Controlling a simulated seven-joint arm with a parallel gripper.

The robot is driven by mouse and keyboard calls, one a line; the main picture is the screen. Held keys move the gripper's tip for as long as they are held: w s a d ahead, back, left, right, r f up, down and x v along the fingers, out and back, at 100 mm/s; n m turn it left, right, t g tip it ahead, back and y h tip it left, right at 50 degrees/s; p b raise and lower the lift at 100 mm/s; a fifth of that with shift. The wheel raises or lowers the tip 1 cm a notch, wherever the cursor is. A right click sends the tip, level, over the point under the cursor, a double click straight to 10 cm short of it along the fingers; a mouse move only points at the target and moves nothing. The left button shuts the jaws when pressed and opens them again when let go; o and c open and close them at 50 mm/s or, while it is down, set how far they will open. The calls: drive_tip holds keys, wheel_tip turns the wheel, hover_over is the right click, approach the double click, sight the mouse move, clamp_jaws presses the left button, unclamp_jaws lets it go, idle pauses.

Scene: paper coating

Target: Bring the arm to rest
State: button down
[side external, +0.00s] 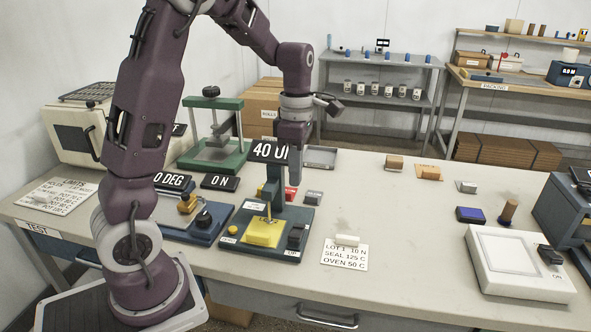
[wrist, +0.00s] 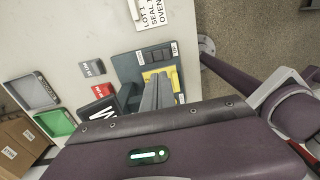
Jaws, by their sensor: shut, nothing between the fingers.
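The same station (side external: 290,256) and yellow plate (side external: 264,233) are in the side external view. I cannot tell the exact gap between fingers and station.
A green-framed press (side external: 228,130) stands behind left, and a station with a "0 DEG" sign (side external: 172,181) at left. A paper card (side external: 345,256) lies right of the yellow plate. A white scale-like box (side external: 518,262) is far right. The bench middle is mostly clear.

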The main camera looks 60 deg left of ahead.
drive_tip(key=shift+r, duration=0.5)
